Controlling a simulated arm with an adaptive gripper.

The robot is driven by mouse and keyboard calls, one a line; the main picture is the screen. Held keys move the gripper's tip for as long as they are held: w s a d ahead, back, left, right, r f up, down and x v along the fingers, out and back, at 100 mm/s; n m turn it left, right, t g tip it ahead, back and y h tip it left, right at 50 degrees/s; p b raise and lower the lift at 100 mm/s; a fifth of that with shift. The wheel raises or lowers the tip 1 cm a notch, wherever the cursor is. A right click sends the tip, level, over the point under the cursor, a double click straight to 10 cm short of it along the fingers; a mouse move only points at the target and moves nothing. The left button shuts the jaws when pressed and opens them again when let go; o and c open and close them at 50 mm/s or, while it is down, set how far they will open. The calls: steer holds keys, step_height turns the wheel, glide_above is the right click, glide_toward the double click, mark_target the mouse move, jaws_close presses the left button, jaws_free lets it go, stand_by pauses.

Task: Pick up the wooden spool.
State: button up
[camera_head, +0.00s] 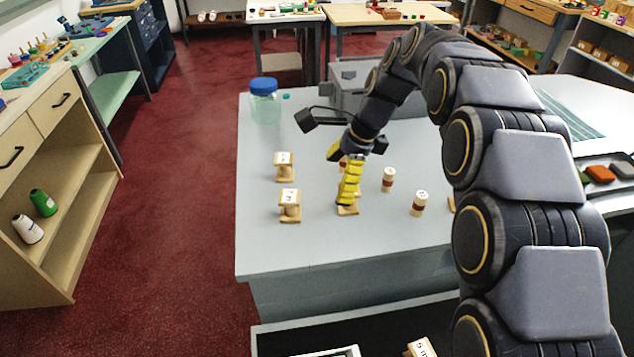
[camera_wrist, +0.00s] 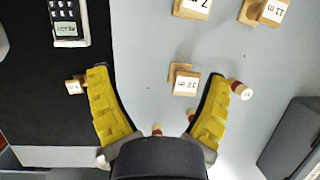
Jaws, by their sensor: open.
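Several wooden spools with white length labels stand on the grey counter. In the head view, two spools (camera_head: 284,166) (camera_head: 290,205) stand left of my gripper (camera_head: 347,190). Another spool (camera_head: 348,210) is mostly hidden by its yellow finger. In the wrist view, my gripper (camera_wrist: 158,78) is open, with nothing held. A spool labelled 12 m (camera_wrist: 183,80) shows between the fingertips, nearer the right one, with its label facing the camera. Spools labelled 7 m (camera_wrist: 192,8) and 11 m (camera_wrist: 264,11) lie farther up the picture.
Two cream-and-red cylinders (camera_head: 388,180) (camera_head: 419,203) stand right of my gripper; one also shows near the right finger (camera_wrist: 241,90). A small spool (camera_wrist: 75,86) and keypad device (camera_wrist: 67,20) lie over black.

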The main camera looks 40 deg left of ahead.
steer(key=m, duration=0.2)
glide_above(289, 196)
steer(key=w+d, duration=0.1)
steer(key=d, duration=0.1)
steer(key=f, duration=0.3)
steer(key=shift+w+a+f, duration=0.1)
steer(key=shift+w+f, duration=0.1)
steer(key=x, duration=0.7)
steer(key=shift+s+a+f, duration=0.2)
steer(key=shift+a, duration=0.05)
steer(key=c, duration=1.2)
